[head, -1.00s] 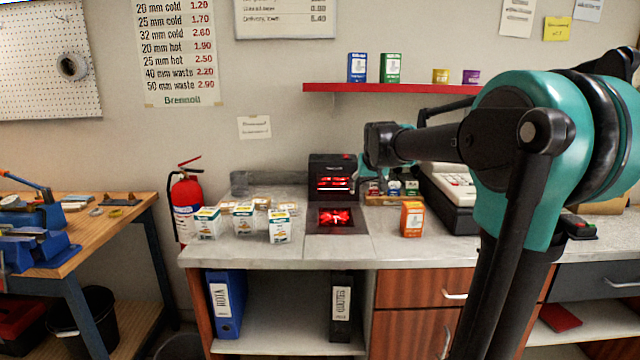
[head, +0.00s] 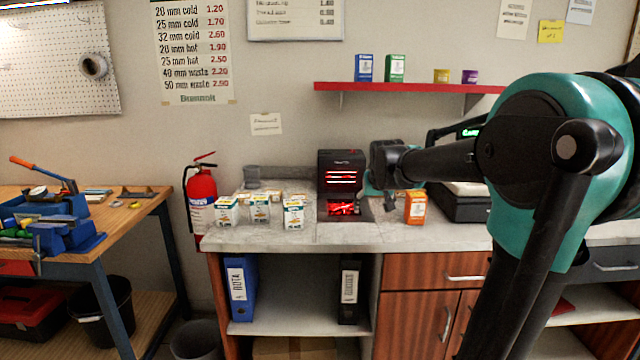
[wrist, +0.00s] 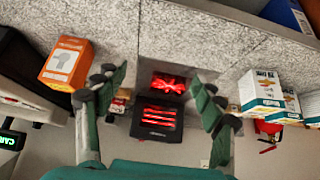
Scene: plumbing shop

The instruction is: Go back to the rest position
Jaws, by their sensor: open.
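My gripper (wrist: 160,100) is open and empty in the wrist view, its two green fingers spread wide apart. The black scanner (wrist: 157,120) with red lit lines shows between and beyond the fingers. In the head view my arm reaches in from the right, over the counter (head: 380,238). The end of the arm hides part of the counter behind it, and the fingertips are hard to make out there. An orange box (head: 415,207) stands on the counter just right of the scanner (head: 341,172). The orange box also shows left of the fingers in the wrist view (wrist: 66,62).
Several white boxes (head: 293,213) stand on the counter left of the scanner. A cash register (head: 460,205) is at the right, partly behind my arm. A red shelf (head: 420,87) hangs above. A fire extinguisher (head: 202,198) and a workbench (head: 140,208) are at the left.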

